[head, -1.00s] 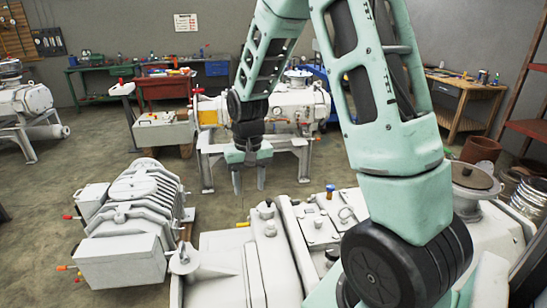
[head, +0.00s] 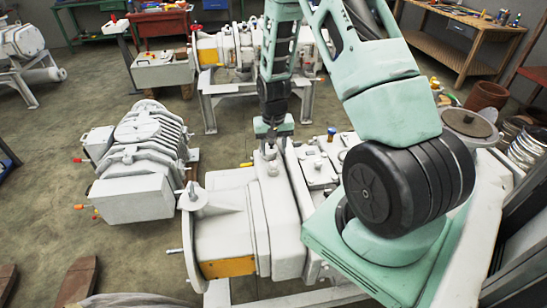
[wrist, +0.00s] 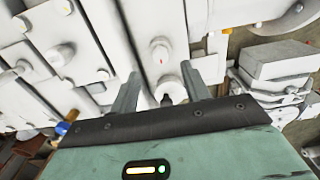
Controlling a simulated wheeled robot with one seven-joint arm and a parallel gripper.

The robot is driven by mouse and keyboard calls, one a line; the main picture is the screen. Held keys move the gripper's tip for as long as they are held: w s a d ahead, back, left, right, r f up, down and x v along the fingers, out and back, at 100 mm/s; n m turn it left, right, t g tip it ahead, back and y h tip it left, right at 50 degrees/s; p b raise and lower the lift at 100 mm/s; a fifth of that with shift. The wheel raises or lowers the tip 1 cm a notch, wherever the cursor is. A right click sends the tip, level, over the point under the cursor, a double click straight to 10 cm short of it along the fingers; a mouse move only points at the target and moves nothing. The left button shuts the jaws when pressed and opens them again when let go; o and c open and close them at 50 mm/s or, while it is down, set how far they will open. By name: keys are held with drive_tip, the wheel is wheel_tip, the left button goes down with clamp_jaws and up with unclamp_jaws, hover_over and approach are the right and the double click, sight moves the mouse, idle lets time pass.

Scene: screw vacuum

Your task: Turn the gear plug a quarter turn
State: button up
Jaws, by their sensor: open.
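The white pump (head: 225,225) lies below my arm, with several knobs and plugs on its top. My gripper (head: 275,150) points down close above a pale round plug (head: 271,168) on the pump's top. In the wrist view, my gripper (wrist: 160,71) has its two fingers spread apart with nothing held. A pale round plug (wrist: 171,88) with a dark piece at its base shows between the fingers, nearer the right one. A round boss (wrist: 160,48) with a small red mark lies just beyond the fingertips. I cannot tell for certain which is the gear plug.
A blue-capped fitting (head: 331,134) stands on the pump to the right. Another white machine (head: 140,165) stands on the floor at left. A machine on a stand (head: 225,50) is behind my gripper. Open floor (head: 60,220) lies at far left.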

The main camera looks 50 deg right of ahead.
sight(274, 163)
drive_tip(key=shift+f+p, duration=0.45)
drive_tip(key=shift+f, duration=2.35)
clamp_jaws()
drive_tip(key=n, duration=0.5)
drive_tip(key=shift+n, duration=0.3)
drive_tip(key=n, duration=0.4)
